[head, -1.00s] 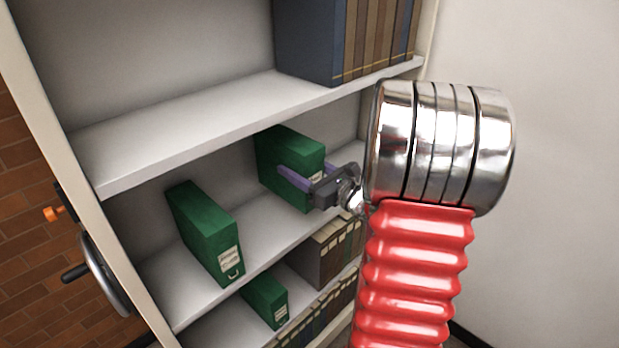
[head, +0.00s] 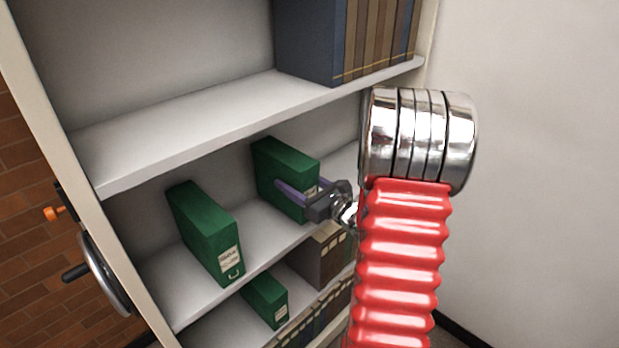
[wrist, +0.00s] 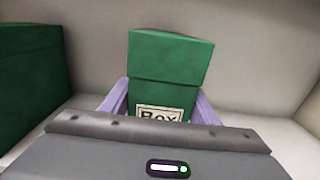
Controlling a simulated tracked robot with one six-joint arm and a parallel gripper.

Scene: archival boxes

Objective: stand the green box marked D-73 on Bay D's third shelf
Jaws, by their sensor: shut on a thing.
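A green box (head: 285,172) is between the purple fingers of my gripper (head: 296,195), which is shut on it. It is upright over the middle visible shelf (head: 255,240), right of another green box. In the wrist view the held box (wrist: 170,62) stands between both fingers, with a label partly reading "Box"; the rest is hidden by my gripper (wrist: 160,105), so I cannot read D-73. I cannot tell whether its base touches the shelf.
A second green box (head: 207,232) stands on the same shelf at left. A smaller green box (head: 266,298) and brown files (head: 318,257) are on the shelf below. Dark blue and brown volumes (head: 345,40) fill the upper shelf's right. A handwheel (head: 105,273) is on the left side.

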